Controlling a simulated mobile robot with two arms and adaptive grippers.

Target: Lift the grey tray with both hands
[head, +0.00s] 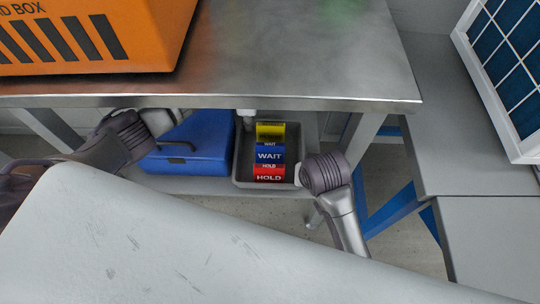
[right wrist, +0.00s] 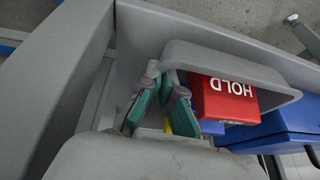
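The grey tray (head: 238,166) sits on the shelf under the steel table. It holds a red HOLD block (head: 269,173), a blue WAIT block (head: 270,154) and a yellow block (head: 270,131). In the right wrist view the tray (right wrist: 225,62) shows its rim close to my right gripper (right wrist: 161,78). That gripper's teal-padded fingers stand apart at the tray's end wall; contact is unclear. My left arm reaches under the table from the left. A pale piece below the table edge, seemingly my left gripper (head: 247,115), is at the tray's far left; its fingers are mostly hidden.
A blue case (head: 193,150) stands on the shelf close to the tray's left. The steel tabletop (head: 290,50) overhangs the tray and carries an orange box (head: 85,35). A table leg (head: 361,137) stands right of the tray. A grey bench (head: 455,130) is at the right.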

